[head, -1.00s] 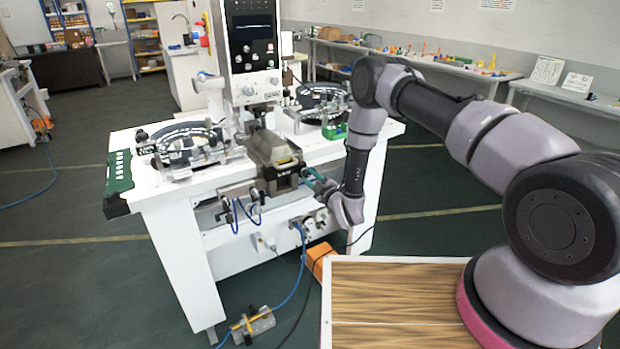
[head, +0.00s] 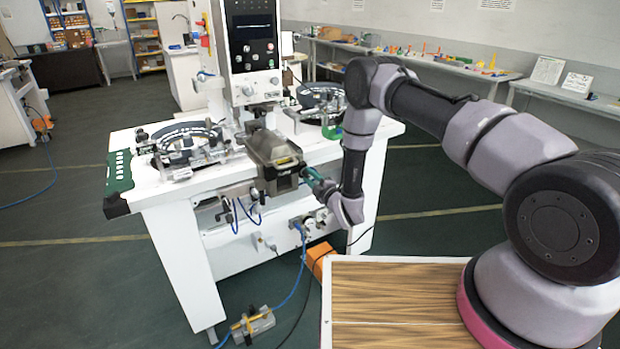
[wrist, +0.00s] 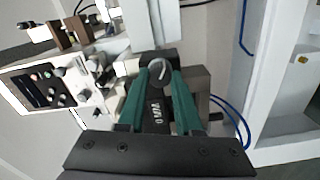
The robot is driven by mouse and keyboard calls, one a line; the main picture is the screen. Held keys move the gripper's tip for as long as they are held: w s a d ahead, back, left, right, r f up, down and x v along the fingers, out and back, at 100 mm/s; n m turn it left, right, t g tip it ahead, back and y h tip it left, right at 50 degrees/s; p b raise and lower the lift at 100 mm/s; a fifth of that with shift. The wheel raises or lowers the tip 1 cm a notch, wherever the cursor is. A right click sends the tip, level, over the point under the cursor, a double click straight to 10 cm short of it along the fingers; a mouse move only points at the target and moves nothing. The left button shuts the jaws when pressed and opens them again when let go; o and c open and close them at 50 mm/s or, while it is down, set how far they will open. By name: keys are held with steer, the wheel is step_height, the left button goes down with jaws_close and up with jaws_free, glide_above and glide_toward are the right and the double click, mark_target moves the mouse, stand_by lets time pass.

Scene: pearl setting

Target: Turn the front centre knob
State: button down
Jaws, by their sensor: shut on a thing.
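The front centre knob (wrist: 159,71) is a small round grey knob on the dark front of the machine's central unit, seen in the wrist view. In the head view that unit is a grey box with a black front (head: 284,181), jutting over the table's front edge, and the knob is hidden there. My gripper (wrist: 160,73) has two green fingers, one on each side of the knob, and is shut on it. In the head view my gripper (head: 308,173) reaches the box front from the right. The knob's turn angle is hard to read.
The white machine table (head: 160,212) carries a tall control column (head: 253,40) and round fixtures on both sides. Blue hoses and small fittings hang under the front edge. An orange block (head: 318,258) lies below my forearm. Open floor lies to the left.

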steer(key=c, duration=0.6)
jaws_free()
steer(key=shift+s+d, duration=0.1)
steer(key=v, duration=1)
steer(key=shift+s+d, duration=0.2)
steer(key=shift+s, duration=0.05)
